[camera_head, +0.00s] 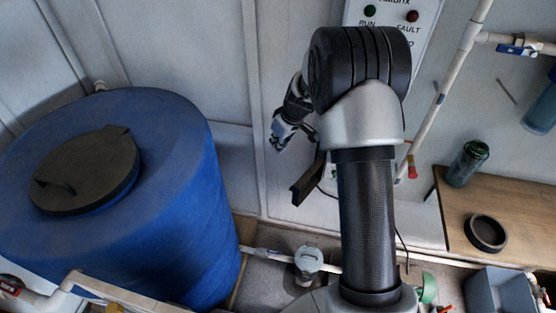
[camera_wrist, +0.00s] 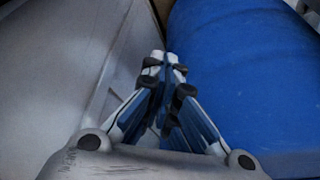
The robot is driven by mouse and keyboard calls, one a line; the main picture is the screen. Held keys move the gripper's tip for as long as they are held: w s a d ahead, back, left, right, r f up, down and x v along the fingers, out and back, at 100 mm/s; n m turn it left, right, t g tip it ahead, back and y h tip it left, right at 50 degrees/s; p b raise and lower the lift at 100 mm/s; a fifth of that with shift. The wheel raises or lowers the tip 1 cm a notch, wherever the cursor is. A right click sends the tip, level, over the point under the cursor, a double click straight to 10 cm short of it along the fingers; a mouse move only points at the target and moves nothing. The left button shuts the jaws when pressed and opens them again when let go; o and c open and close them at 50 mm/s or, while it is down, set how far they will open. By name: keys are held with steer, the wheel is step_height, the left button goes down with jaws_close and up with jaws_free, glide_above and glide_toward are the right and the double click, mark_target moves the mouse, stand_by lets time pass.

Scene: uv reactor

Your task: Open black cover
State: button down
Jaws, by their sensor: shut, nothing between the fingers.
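The black cover (camera_head: 90,168) is a round lid with a raised handle, lying on top of the large blue tank (camera_head: 190,190) at the left of the head view. The cover lies flat and looks closed. The blue tank's side also fills the right of the wrist view (camera_wrist: 240,75); the cover is not clearly visible there. My gripper (camera_head: 277,138) is to the right of the tank, apart from the cover, and points down and left. In the wrist view my gripper (camera_wrist: 165,60) has its fingertips together with nothing between them.
A control panel (camera_head: 425,35) with green and red buttons is on the wall behind my arm. White pipes (camera_head: 440,95) run down the wall at the right. A wooden table (camera_head: 520,220) holds a dark jar (camera_head: 467,163) and a black ring (camera_head: 486,233). Space above the tank looks clear.

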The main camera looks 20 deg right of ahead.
mark_target(302, 179)
steer(key=w+d+f+b, duration=0.1)
steer(key=d+f, duration=0.1)
steer(key=f, duration=0.9)
steer(key=d+f+b, duration=0.1)
steer(key=d+f, duration=0.1)
steer(key=f, duration=1)
steer(key=shift+w+d+n+b, duration=0.25)
steer(key=shift+w+n+b, duration=0.05)
steer(key=shift+w+b, duration=0.1)
